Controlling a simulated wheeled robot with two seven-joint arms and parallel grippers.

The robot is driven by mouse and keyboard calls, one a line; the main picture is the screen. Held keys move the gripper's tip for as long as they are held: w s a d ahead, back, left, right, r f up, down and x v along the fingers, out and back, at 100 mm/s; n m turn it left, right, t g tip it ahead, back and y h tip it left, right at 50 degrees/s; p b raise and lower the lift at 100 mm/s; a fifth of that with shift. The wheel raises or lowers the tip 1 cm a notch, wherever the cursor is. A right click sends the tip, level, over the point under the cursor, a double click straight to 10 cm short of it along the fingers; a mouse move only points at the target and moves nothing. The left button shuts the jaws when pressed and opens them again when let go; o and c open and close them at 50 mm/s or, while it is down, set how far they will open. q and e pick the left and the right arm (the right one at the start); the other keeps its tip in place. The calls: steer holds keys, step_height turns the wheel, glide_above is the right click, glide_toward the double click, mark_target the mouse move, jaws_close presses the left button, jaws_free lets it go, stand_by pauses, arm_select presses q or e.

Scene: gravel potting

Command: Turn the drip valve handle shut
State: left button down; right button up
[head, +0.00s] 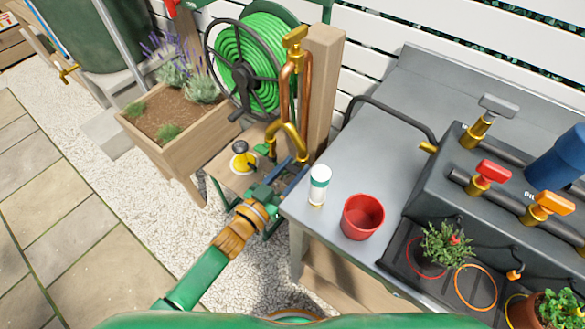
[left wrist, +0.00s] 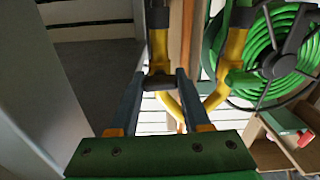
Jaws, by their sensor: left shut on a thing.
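A brass splitter (head: 286,132) with two outlets hangs on the copper standpipe (head: 286,90); it also shows in the left wrist view (left wrist: 232,58). Its one outlet has a green lever (head: 262,149), also in the left wrist view (left wrist: 240,80). My left gripper (head: 298,167) has its blue fingers on either side of the other outlet. In the left wrist view they close on a dark piece (left wrist: 159,81) below the brass. Fingers and fitting hide much of it, and I cannot read its turn angle or a label. My right gripper is out of view.
A grey bench (head: 338,245) stands close right of my left arm, with a white bottle (head: 319,184), red pot (head: 363,217) and several valves. The hose reel (head: 250,65) and wooden planter (head: 178,150) stand behind. Open gravel lies left.

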arm_select(q)
steer(key=shift+m, duration=0.5)
steer(key=shift+c, duration=1.8)
jaws_free()
steer(key=v, duration=0.7)
steer(key=shift+p, duration=0.3)
steer(key=s+a+f+n+g+y+p, duration=0.2)
steer(key=s+a+f+g+y+p, duration=0.25)
steer(key=f, duration=0.55)
steer(key=s+a+f+n+g+y+p, duration=0.15)
steer(key=s+a+f+y, duration=0.25)
steer(key=s+a+f, duration=0.45)
steer(key=s+f+g+y+p, duration=0.1)
steer(key=s+f+g, duration=0.2)
steer(key=s, duration=0.5)
steer(key=s+a+f+n+g+y+p, duration=0.1)
steer(key=s+f+g, duration=0.3)
steer(key=s, duration=0.4)
steer(key=shift+s+a+f+g, duration=0.25)
steer(key=shift+s+f+g, duration=0.1)
steer(key=shift+f, duration=0.2)
